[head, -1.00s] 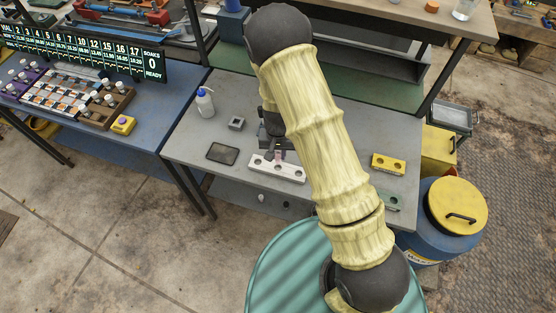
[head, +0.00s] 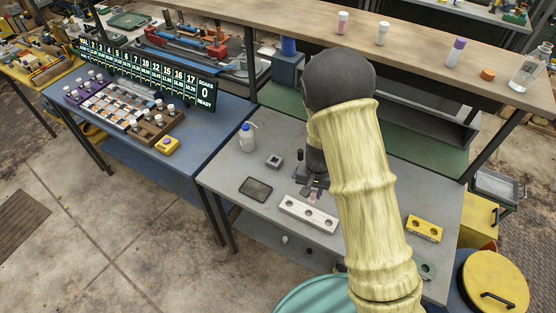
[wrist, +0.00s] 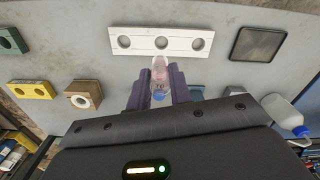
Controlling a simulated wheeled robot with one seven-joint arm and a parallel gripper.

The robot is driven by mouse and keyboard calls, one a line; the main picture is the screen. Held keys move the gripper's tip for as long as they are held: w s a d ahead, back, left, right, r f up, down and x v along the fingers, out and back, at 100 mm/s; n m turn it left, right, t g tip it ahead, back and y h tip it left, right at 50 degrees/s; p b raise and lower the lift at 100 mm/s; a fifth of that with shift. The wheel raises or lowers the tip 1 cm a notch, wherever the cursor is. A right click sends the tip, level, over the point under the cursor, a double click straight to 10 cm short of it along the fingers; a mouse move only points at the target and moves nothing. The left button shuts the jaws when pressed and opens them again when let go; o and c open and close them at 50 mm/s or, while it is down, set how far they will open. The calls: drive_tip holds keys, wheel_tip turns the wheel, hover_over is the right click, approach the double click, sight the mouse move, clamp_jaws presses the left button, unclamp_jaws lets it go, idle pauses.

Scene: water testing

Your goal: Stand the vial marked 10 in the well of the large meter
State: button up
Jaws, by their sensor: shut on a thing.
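My gripper (wrist: 158,88) is shut on a small clear vial (wrist: 159,76) with pink contents and a blue cap; its label seems to read 10. In the head view my gripper (head: 314,190) holds the vial just behind a white strip (head: 294,209) with three round holes. The strip (wrist: 182,33) lies just beyond the vial in the wrist view, its holes looking empty. I cannot tell for sure which thing is the large meter. A wooden block with a round white-rimmed well (wrist: 78,86) shows at left in the wrist view; my arm hides that area in the head view.
A dark flat pad (head: 256,189), a small grey block (head: 274,161) and a wash bottle (head: 248,138) stand left of the strip. A yellow holed block (head: 424,229) is at right. A shelf with several vials runs behind. Bare grey tabletop lies between.

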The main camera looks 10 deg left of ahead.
drive_tip(key=w+d+f+n, duration=0.1)
drive_tip(key=w+d, duration=0.1)
drive_tip(key=d, duration=1.1)
drive_tip(key=shift+w+f, duration=0.15)
drive_tip(key=shift+f, duration=0.1)
